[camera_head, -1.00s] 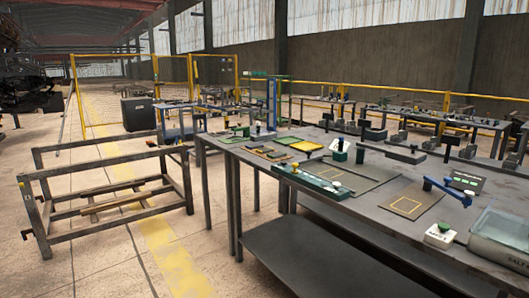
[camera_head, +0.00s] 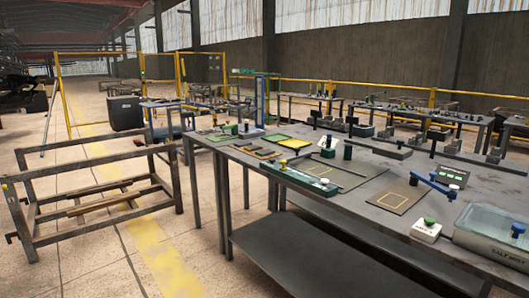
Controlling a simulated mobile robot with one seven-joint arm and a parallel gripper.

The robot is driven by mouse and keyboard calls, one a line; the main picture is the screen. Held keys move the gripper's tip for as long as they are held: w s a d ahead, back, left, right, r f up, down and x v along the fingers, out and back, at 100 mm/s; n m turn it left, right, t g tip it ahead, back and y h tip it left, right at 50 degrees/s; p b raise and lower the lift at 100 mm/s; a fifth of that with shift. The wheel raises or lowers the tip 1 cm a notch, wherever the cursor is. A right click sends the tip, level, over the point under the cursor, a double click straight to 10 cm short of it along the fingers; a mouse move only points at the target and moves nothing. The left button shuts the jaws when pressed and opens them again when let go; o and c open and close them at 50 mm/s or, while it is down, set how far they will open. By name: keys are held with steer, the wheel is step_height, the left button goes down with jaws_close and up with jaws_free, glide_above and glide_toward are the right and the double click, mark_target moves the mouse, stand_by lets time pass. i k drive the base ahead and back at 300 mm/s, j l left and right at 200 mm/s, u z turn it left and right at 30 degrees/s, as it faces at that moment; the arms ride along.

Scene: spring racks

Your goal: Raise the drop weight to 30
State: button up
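A tall blue upright post (camera_head: 261,101) stands at the far end of the long grey workbench (camera_head: 400,160). It may be the drop-weight stand, but it is too small and far off for me to make out a weight or read a scale. A small dark block with a light base (camera_head: 245,130) sits just left of its foot. No part that I can surely call the drop weight shows. My gripper is not in view.
The bench carries a green tray-like device (camera_head: 300,178), a blue lever (camera_head: 433,184), a white button box (camera_head: 427,229) and a clear-lidded box (camera_head: 495,235). A dark metal frame (camera_head: 95,190) stands at left. Floor between frame and bench is free.

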mark_target(250, 108)
steer(key=i+j+u, duration=0.3)
steer(key=i, duration=0.25)
steer(key=i+u, duration=0.3)
steer(key=i, duration=0.25)
steer(key=i+j, duration=0.15)
steer(key=i, duration=2.35)
steer(key=i+j+z, duration=0.2)
steer(key=i+z, duration=0.3)
steer(key=i+j+z, duration=0.45)
steer(key=i, duration=0.15)
steer(key=i+j+z, duration=0.5)
steer(key=i+l+z, duration=0.15)
steer(key=i+l, duration=0.05)
steer(key=i, duration=0.05)
